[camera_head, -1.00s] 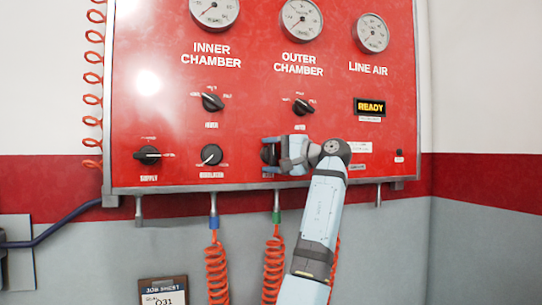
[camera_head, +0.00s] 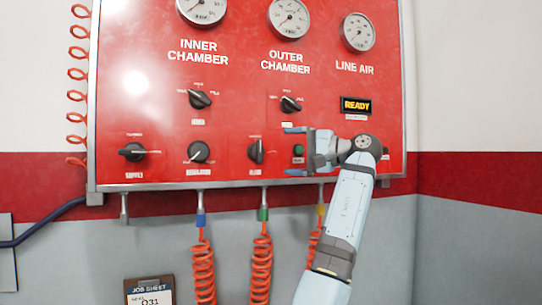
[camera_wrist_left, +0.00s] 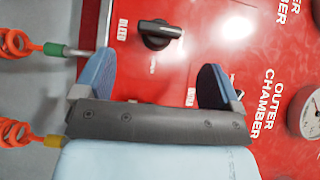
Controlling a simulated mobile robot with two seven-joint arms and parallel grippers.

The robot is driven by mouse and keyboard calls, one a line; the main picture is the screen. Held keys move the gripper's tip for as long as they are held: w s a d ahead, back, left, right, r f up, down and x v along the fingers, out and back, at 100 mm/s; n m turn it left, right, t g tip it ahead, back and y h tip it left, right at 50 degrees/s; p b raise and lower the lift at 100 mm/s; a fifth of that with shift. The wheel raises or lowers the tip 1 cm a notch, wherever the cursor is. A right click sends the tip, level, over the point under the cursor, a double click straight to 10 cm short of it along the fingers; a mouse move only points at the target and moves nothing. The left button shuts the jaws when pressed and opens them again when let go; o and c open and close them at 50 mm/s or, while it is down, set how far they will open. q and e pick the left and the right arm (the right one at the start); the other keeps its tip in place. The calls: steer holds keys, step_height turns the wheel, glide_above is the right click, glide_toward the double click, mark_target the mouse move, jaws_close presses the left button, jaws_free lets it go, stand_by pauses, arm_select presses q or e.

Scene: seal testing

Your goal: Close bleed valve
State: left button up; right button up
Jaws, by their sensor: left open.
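The bleed valve knob (camera_head: 256,151) is a black knob in the bottom row of the red panel, third from the left, with its grip bar upright. It also shows in the left wrist view (camera_wrist_left: 158,34), ahead of the fingers, its bar lying across that picture. My left gripper (camera_head: 295,151) is open and empty, just right of the knob in the head view and apart from it. Its two blue fingers (camera_wrist_left: 158,85) stand wide apart in the wrist view. My right gripper is in neither view.
The supply knob (camera_head: 132,152) and regulator knob (camera_head: 199,152) sit to the left. A green button (camera_head: 298,150) shows between my fingers. Two selector knobs (camera_head: 200,99) (camera_head: 290,104) are above. Orange coiled hoses (camera_head: 261,265) hang below the panel. A lit display (camera_head: 356,105) reads READY.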

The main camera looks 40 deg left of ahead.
arm_select(q)
steer(key=shift+v, duration=2.15)
